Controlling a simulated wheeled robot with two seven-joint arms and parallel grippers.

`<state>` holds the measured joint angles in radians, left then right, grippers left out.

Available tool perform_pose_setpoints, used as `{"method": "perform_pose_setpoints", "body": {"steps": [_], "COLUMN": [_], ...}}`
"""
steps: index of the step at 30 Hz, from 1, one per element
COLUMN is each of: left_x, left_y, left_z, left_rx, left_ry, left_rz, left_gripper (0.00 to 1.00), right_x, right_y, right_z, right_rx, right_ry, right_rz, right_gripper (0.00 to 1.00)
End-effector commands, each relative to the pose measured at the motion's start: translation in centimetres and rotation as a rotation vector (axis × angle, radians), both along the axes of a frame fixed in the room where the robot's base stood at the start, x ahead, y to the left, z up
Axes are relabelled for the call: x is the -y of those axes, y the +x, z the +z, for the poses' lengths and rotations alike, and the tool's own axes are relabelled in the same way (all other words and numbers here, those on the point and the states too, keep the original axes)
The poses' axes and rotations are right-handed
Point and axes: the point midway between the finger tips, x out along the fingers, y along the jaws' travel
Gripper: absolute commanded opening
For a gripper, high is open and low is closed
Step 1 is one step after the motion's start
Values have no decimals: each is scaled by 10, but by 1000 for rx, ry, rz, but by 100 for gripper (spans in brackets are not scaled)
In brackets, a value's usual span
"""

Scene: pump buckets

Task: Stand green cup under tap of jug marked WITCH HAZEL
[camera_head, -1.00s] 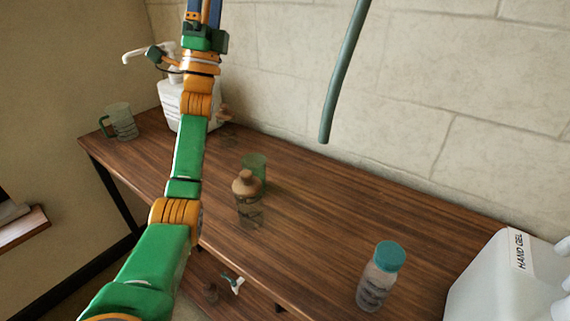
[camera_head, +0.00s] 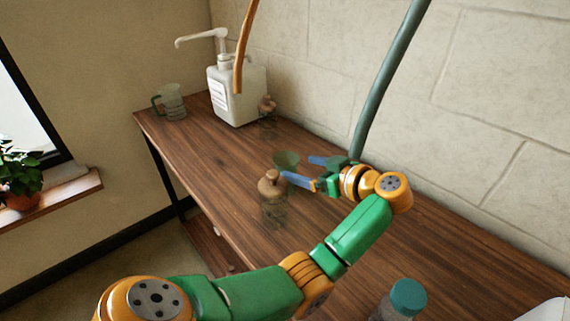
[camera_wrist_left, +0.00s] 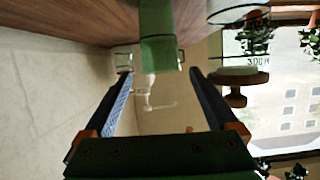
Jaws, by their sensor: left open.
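My right gripper is out of view.
A glass mug (camera_head: 172,102) is at the far left. A teal-capped bottle (camera_head: 405,300) is near. An orange hose (camera_head: 243,50) and a teal hose (camera_head: 388,80) hang above.

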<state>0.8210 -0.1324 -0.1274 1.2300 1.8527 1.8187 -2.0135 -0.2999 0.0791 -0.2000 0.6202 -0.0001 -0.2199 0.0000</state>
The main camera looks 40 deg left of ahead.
Motion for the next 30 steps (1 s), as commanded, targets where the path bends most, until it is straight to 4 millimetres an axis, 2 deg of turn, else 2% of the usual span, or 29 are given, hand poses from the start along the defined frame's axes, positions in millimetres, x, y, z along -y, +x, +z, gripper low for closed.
{"method": "perform_pose_setpoints", "body": {"steps": [3,7,13,16,22,23,30], "left_x": [-25,-42,-82,-92,-93,-93,-92], "left_y": [1,3,6,7,8,8,8], "left_z": [-8,-13,-28,-31,-32,-32,-32], "left_rx": [1,2,3,6,7,7,6], "left_ry": [5,7,9,8,6,6,6], "left_rz": [4,4,4,3,1,1,2], "left_gripper": [93,93,93,93,93,87,22], "right_x": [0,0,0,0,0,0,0], "right_y": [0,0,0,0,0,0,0], "right_z": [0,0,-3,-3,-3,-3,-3], "right_rx": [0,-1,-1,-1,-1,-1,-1], "right_ry": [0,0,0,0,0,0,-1], "right_rz": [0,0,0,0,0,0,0], "right_gripper": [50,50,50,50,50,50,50]}}
